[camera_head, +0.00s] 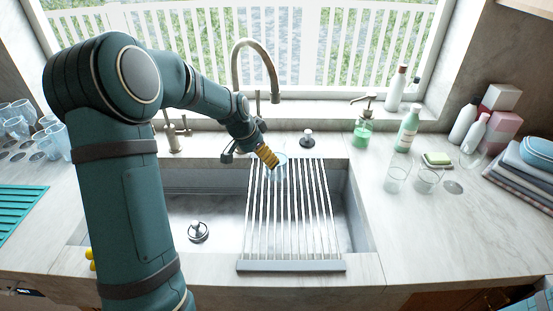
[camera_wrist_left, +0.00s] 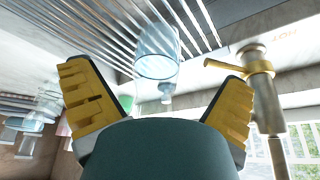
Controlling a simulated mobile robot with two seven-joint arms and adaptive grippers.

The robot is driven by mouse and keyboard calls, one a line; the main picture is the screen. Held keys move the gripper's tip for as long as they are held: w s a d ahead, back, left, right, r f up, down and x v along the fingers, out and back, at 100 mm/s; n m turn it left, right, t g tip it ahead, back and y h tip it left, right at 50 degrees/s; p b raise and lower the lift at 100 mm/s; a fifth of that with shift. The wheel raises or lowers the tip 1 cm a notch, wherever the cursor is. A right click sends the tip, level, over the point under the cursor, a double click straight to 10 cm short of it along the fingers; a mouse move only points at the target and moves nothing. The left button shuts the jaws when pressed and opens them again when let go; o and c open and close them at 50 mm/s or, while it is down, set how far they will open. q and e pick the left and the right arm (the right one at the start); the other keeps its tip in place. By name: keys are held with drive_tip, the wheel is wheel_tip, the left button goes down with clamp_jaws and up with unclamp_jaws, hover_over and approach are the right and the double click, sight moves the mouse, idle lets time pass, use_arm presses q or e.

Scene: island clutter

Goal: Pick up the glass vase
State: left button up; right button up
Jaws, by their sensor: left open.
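The glass vase (camera_head: 279,170) is clear with a bluish tint and stands at the back of the drying rack over the sink, partly hidden by my left gripper. In the left wrist view the vase (camera_wrist_left: 157,55) shows ahead, between the yellow fingers and beyond their tips. My left gripper (camera_head: 267,156) is open, with its fingers at the vase's upper left in the head view. I see no contact; the exact gap is hard to judge.
The metal rack (camera_head: 292,266) spans the sink's right part. The faucet (camera_head: 262,48) and a black-topped stopper (camera_head: 308,138) stand behind it. Soap bottles (camera_head: 408,130), clear glasses (camera_head: 397,178) and folded towels (camera_head: 520,182) are on the right. More glasses (camera_head: 15,125) stand at the left.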

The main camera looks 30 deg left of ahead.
sight(276, 147)
use_arm(q)
drive_tip(key=w, duration=0.2)
drive_tip(key=w+d, duration=0.1)
drive_tip(key=w, duration=0.1)
drive_tip(key=w+f, duration=0.1)
drive_tip(key=w, duration=0.1)
drive_tip(key=shift+w+d, duration=0.25)
drive_tip(key=c, duration=1.3)
